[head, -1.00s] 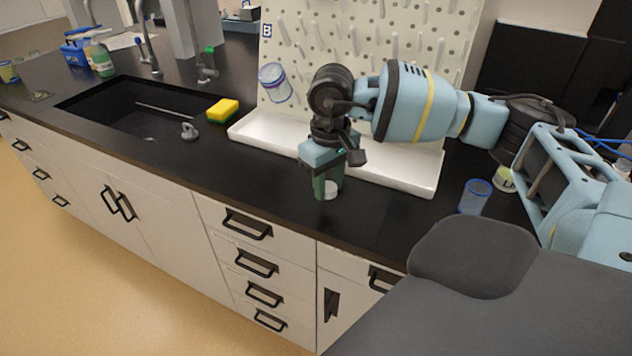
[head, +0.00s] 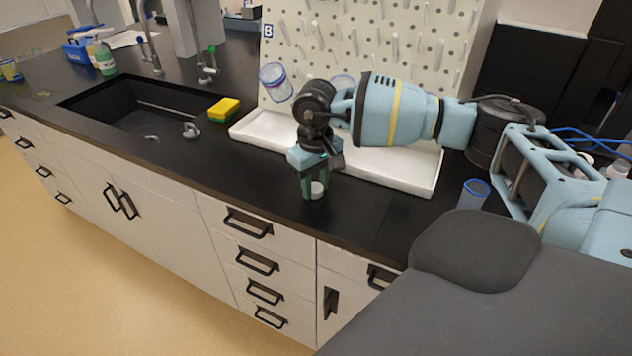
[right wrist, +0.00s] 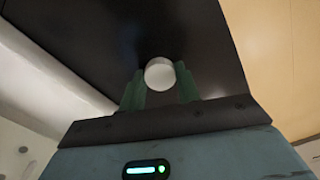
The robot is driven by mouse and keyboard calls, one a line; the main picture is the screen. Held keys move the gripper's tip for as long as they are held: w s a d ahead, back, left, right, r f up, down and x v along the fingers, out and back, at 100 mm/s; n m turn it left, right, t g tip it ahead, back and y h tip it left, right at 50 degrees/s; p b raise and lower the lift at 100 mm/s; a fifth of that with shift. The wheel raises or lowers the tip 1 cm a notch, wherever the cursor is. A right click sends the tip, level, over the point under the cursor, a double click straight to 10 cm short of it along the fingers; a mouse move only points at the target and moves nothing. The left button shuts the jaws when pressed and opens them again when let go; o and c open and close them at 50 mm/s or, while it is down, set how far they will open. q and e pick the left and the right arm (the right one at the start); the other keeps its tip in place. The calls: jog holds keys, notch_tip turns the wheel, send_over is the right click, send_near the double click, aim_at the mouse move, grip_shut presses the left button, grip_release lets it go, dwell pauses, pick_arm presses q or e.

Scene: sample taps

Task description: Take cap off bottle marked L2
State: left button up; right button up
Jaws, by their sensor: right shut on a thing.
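My right gripper (head: 314,188) points down over the black counter in front of the white tray. Its green fingers are shut on a small white round cap (head: 317,190). In the right wrist view the cap (right wrist: 160,74) sits between the fingertips (right wrist: 160,84), with dark counter behind it. I cannot tell its exact height over the counter. No bottle shows under the cap. No L2 mark can be read; white-topped containers (head: 619,168) at the far right are partly hidden by my right arm. My left gripper is out of view.
A white tray (head: 262,133) and pegboard (head: 375,40) stand behind the gripper. A blue-rimmed cup (head: 473,194) stands to the right. A yellow sponge (head: 224,109) and sink (head: 130,108) lie left. The counter front left of the gripper is clear.

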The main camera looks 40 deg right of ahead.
aim_at(315, 187)
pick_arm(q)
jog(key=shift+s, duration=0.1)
pick_arm(e)
jog(key=shift+f, duration=0.15)
jog(key=o, duration=0.6)
jog(key=shift+f, duration=0.1)
jog(key=o, duration=0.5)
jog(key=shift+c, duration=0.2)
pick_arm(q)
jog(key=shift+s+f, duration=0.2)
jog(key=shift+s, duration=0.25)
pick_arm(e)
jog(key=shift+r, duration=0.6)
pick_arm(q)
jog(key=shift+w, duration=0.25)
pick_arm(e)
notch_tip(315, 187, up, 11)
jog(key=shift+r, duration=0.15)
